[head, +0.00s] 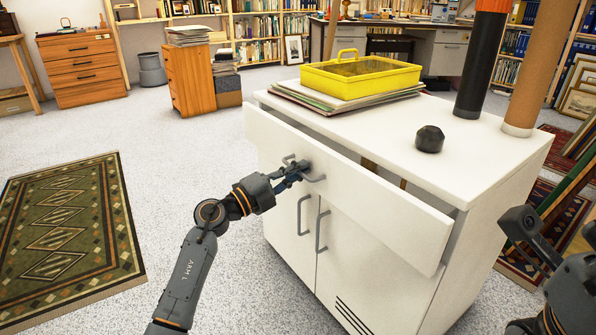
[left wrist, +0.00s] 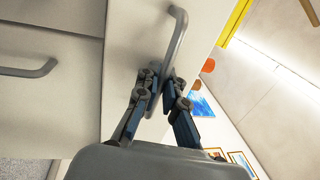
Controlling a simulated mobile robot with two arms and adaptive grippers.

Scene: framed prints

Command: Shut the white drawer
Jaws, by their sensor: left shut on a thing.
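The white drawer (head: 385,213) is at the top of a white cabinet (head: 480,255) and stands partly pulled out, with a gap behind its front panel. My left gripper (head: 298,170) is at the drawer's grey bar handle (head: 317,179) and is shut on it. In the left wrist view the fingers (left wrist: 160,92) sit on both sides of the handle (left wrist: 177,45), close to the drawer front (left wrist: 130,50). Part of my right arm's end shows at the right edge of the head view, cut off, and its jaws are unclear.
On the cabinet top are a yellow tray (head: 345,88) on flat sheets, a dark faceted object (head: 429,139), a black tube (head: 480,70) and a brown tube (head: 537,75). Two cabinet doors (head: 300,225) below the drawer are shut. A patterned rug (head: 62,225) lies left on open floor.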

